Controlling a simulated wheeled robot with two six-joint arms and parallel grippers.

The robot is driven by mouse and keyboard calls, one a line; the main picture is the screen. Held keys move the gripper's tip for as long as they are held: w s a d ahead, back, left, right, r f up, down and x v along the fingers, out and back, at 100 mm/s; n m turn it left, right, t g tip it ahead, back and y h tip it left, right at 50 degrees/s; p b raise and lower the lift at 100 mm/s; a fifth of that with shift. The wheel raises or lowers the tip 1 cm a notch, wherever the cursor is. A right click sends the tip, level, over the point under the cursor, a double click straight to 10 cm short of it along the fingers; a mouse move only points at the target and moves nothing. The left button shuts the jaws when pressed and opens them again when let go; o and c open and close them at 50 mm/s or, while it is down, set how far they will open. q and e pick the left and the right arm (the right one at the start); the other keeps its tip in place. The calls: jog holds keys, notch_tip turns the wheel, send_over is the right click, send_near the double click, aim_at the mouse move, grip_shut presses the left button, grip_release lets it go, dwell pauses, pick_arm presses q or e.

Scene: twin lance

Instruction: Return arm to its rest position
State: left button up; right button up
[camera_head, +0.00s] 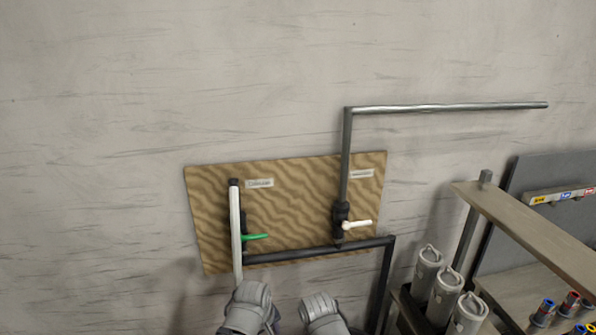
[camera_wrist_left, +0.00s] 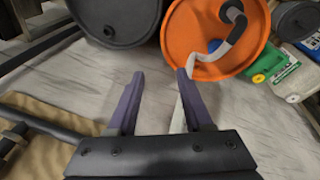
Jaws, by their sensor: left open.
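My left gripper (camera_wrist_left: 159,76) shows in the left wrist view with its two purple fingers spread apart. Nothing is between the fingers. Beyond them are a pale grey surface, an orange drum (camera_wrist_left: 200,35) and a black drum (camera_wrist_left: 115,18). Grey rounded parts, which look like my arm links, show at the bottom of the head view below the board. The fingers of neither gripper can be made out there.
A wooden board (camera_head: 290,190) on the wall carries pipes, a green valve handle (camera_head: 255,237) and a white valve handle (camera_head: 357,224). A shelf (camera_head: 530,230) with grey canisters (camera_head: 443,293) stands at right. Green and white containers (camera_wrist_left: 268,66) lie beside the orange drum.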

pick_arm(q)
jog(key=s+d+f+m+g+y+b, duration=0.2)
jog(key=s+f+m+g+b, duration=0.1)
jog(key=s+f+m+b, duration=0.6)
notch_tip(320, 180, down, 3)
jog(key=shift+f+m, duration=0.15)
jog(key=shift+m, duration=0.85)
pick_arm(e)
notch_tip(320, 180, down, 12)
jog(key=shift+r, duration=0.15)
pick_arm(q)
jog(key=shift+s, duration=0.1)
jog(key=shift+c, duration=0.3)
